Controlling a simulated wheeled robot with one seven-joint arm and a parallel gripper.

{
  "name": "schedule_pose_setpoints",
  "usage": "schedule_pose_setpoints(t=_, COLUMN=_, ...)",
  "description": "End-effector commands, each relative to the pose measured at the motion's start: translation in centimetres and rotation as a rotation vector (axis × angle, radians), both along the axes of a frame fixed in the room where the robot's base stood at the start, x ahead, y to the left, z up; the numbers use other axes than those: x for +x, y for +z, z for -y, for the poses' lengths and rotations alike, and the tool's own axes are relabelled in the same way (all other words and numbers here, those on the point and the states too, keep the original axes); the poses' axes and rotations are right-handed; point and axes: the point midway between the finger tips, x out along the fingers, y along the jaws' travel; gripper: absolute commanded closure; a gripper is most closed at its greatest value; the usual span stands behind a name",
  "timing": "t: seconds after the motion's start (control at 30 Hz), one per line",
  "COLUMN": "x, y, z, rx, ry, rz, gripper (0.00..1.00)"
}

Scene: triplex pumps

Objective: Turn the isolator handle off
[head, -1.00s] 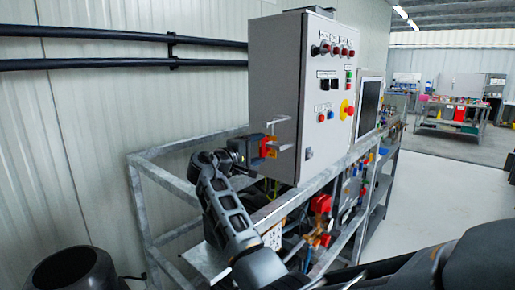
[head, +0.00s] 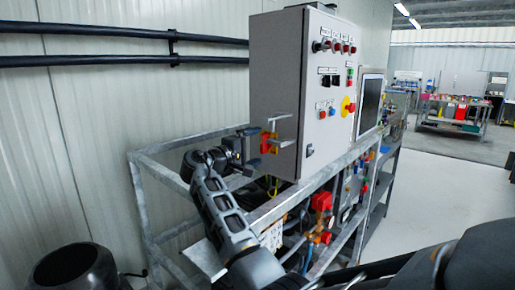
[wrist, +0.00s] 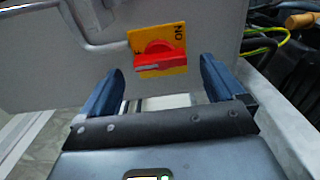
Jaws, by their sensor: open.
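The isolator handle (head: 267,143) is a red rotary grip on a yellow plate, on the left side of the grey control cabinet (head: 275,80). In the wrist view the red handle (wrist: 160,57) lies roughly crosswise, with a pale mark at its left end. The word ON shows at the plate's upper right; other lettering is partly hidden. My gripper (wrist: 156,76) is open and empty, its two blue fingers either side of the handle's line but short of it. In the head view my gripper (head: 247,148) is left of the handle with a gap.
A grey bent rod (wrist: 65,28) sticks out beside the handle, close to the left finger. A metal frame rail (head: 290,203) runs below the cabinet. Yellow-green cables (wrist: 262,45) hang at the right in the wrist view.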

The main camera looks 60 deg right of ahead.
Motion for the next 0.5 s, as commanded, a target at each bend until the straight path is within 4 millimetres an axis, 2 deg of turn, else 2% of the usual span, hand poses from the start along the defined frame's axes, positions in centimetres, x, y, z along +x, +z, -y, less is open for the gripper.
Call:
schedule_pose_setpoints(t=0.1, x=0.6, y=-0.3, z=-2.2, rx=-0.001, ry=0.003, rz=0.0, gripper=0.04)
schedule_pose_setpoints(t=0.23, x=1.0, y=-0.2, z=-4.0, rx=-0.001, ry=0.002, rz=0.0, gripper=0.04)
schedule_pose_setpoints(t=0.5, x=1.4, y=-0.1, z=-5.7, rx=0.0, ry=0.001, rz=-0.001, gripper=0.04)
